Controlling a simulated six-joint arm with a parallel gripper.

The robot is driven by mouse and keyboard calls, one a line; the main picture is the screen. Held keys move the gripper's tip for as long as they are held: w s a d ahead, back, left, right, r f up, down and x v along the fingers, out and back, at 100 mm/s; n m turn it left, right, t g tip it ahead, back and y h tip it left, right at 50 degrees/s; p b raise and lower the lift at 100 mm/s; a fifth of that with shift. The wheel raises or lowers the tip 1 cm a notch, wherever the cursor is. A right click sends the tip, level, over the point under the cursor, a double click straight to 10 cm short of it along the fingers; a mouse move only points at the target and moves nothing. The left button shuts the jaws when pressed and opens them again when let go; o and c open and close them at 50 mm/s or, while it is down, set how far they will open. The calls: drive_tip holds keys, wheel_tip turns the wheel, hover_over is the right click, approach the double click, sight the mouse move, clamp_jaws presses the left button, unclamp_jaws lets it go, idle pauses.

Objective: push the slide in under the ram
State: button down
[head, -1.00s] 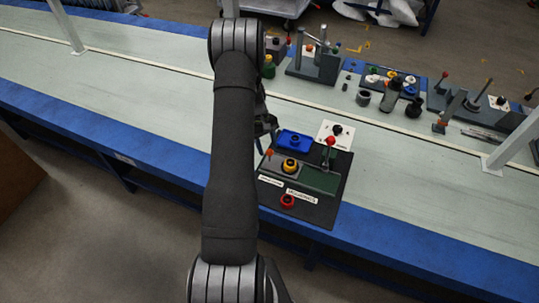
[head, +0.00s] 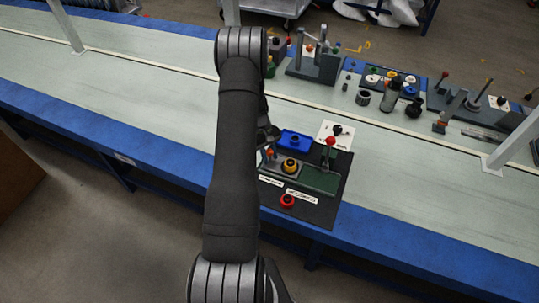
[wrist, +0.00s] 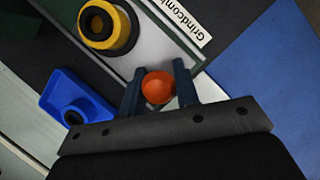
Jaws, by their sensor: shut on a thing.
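The slide (head: 280,168) is a grey plate in the dark green fixture (head: 320,181), carrying a yellow and black ring (head: 290,165). The ring also shows in the wrist view (wrist: 107,26), on the light grey slide (wrist: 165,50). An orange knob (wrist: 157,88) stands at the slide's near end in the wrist view. My gripper (wrist: 158,84) is shut on this knob, one dark finger on each side. In the head view my gripper (head: 267,150) is partly hidden by my arm. A red-balled lever (head: 330,142) stands at the fixture's back; I cannot make out the ram clearly.
A blue tray (head: 305,148) lies behind the slide. A white card with a black knob (head: 337,131) is at the back. Other fixtures stand along the far side.

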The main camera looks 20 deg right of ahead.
drive_tip(key=s+d, duration=0.9)
drive_tip(key=shift+s+d, duration=0.25)
drive_tip(key=shift+d, duration=0.1)
drive_tip(key=c, duration=1.2)
unclamp_jaws()
drive_tip(key=shift+s, duration=0.1)
drive_tip(key=shift+o, duration=0.2)
drive_tip(key=shift+w+r, duration=0.25)
drive_tip(key=shift+r, duration=0.05)
drive_tip(key=v, duration=1.6)
drive_tip(key=shift+r, duration=0.4)
drive_tip(key=shift+a+f, duration=0.1)
